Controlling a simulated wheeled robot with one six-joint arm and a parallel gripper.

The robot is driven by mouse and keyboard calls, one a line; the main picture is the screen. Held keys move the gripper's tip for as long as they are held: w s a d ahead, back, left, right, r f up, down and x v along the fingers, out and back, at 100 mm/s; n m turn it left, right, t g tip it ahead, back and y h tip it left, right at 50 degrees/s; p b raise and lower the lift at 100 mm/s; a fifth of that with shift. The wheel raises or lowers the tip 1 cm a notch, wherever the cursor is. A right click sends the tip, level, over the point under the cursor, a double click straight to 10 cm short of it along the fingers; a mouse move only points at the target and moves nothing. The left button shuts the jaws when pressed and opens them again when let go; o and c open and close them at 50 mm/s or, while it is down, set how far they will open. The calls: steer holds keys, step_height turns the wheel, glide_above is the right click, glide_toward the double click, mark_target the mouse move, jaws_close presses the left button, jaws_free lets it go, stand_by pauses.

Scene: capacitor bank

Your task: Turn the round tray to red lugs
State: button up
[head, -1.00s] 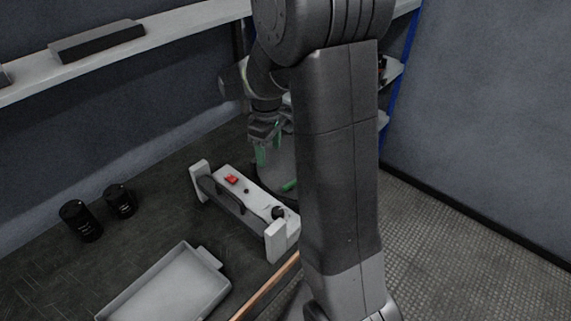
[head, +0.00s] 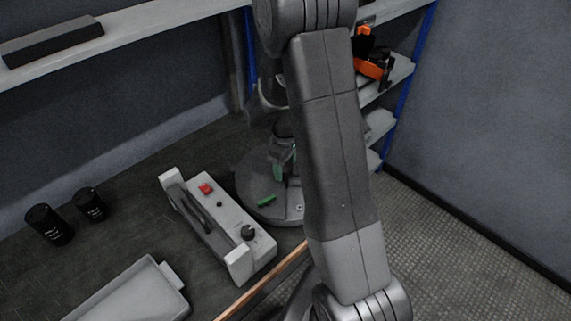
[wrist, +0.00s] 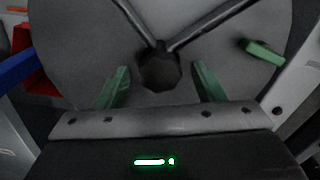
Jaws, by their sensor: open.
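The round grey tray (head: 245,184) lies at the table's far right corner, partly hidden by my arm. A green lug (head: 266,201) stands on its near side; in the wrist view a green lug (wrist: 264,51) shows at the tray's right rim. In the wrist view, the tray (wrist: 85,45) has a dark hub (wrist: 158,72) with two rods running from it. My gripper (wrist: 161,68) is open and empty, its green fingers on either side of the hub. Contact cannot be told. In the head view my gripper (head: 285,166) is over the tray. No red lug is clearly visible.
A grey-white device (head: 226,232) with a red switch and black knob stands left of the tray. Two black canisters (head: 48,225) and a pale bin (head: 133,295) are farther left. Blue-post shelves (head: 385,75) stand behind. Red (wrist: 38,80) and blue (wrist: 15,68) parts show left in the wrist view.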

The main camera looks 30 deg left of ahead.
steer(key=shift+c, duration=0.4)
jaws_close()
steer(key=shift+n, duration=0.5)
steer(key=shift+n+b, duration=0.85)
steer(key=shift+n, duration=0.95)
steer(key=shift+n+b, duration=0.5)
steer(key=shift+n, duration=1.7)
steer(key=shift+n+b, duration=0.4)
steer(key=shift+n, duration=1.7)
steer(key=shift+r+n, duration=0.1)
steer(key=shift+n, duration=1.7)
steer(key=shift+n+b, duration=0.3)
steer(key=shift+n, duration=0.3)
